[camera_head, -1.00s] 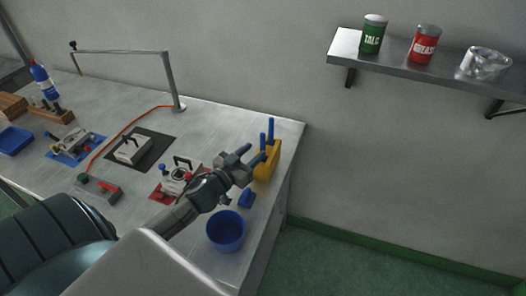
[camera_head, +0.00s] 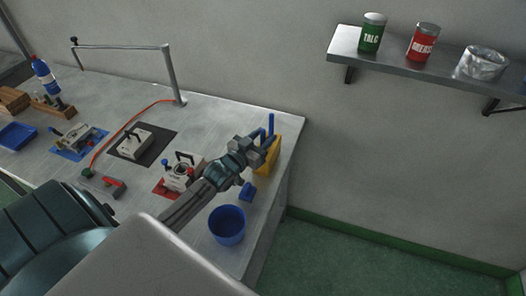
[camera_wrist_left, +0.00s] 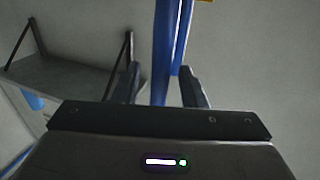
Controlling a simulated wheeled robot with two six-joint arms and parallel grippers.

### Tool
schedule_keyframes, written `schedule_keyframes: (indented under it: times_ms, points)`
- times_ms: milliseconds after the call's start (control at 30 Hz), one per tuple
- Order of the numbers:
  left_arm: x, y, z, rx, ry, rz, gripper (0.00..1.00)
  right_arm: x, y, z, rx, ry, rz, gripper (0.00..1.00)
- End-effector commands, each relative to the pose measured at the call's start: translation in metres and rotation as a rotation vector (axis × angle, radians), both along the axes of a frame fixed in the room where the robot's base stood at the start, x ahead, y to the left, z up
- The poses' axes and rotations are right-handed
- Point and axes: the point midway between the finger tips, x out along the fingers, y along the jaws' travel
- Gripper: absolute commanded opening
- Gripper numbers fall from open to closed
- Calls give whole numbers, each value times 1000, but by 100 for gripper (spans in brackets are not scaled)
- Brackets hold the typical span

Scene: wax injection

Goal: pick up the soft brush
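A yellow holder (camera_head: 268,166) stands near the right end of the bench with upright blue handles (camera_head: 271,124) in it. The brush heads are hidden, so I cannot tell which handle is the soft brush's. My left gripper (camera_head: 259,143) is at the handles, just above the holder, and partly covers them. In the left wrist view, its two fingers (camera_wrist_left: 160,85) are apart, with a blue handle (camera_wrist_left: 161,50) between them. A gap shows on at least the left side. A second blue handle (camera_wrist_left: 183,35) overlaps beside it. My right gripper is out of view.
A mold on a red mat (camera_head: 165,187) lies left of my left wrist. A wall shelf (camera_head: 400,54) with cans is at upper right. The bench ends right of the holder.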

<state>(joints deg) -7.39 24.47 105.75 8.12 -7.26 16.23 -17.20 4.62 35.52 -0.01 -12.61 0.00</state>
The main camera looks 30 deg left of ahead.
Motion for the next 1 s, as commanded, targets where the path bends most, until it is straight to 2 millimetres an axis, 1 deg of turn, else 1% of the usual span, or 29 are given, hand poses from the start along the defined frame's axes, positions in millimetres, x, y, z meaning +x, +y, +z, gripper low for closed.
schedule_keyframes:
  times_ms: [267,467,767,867,967,1000]
  points:
    - [1,0,0,1,0,-1,38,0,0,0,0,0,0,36]
    - [1,0,0,1,0,-1,1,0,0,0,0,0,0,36]
    - [1,0,2,1,-1,-1,0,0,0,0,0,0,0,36]
    - [1,0,11,2,-2,-2,0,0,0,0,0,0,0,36]
    - [1,0,29,5,-4,-3,0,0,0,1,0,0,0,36]
    - [2,0,36,6,-6,-3,0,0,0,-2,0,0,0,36]
